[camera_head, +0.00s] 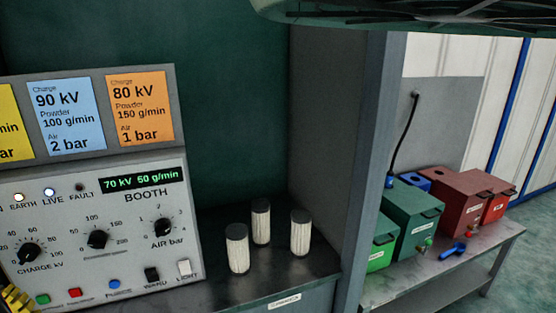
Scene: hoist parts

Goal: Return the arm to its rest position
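My arm and my gripper do not show clearly anywhere in the head view, so the arm's pose and what the gripper holds cannot be seen. A small yellow ridged piece (15,298) is cut off at the lower left corner; I cannot tell what it is.
A booth control panel (100,220) with knobs and buttons stands at left under setting cards. Three white pleated cylinders with dark caps (300,233) stand on a dark shelf. A grey post (372,150) separates them from a bench with green, red and blue boxes (412,215). A dark rounded structure (420,12) hangs above.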

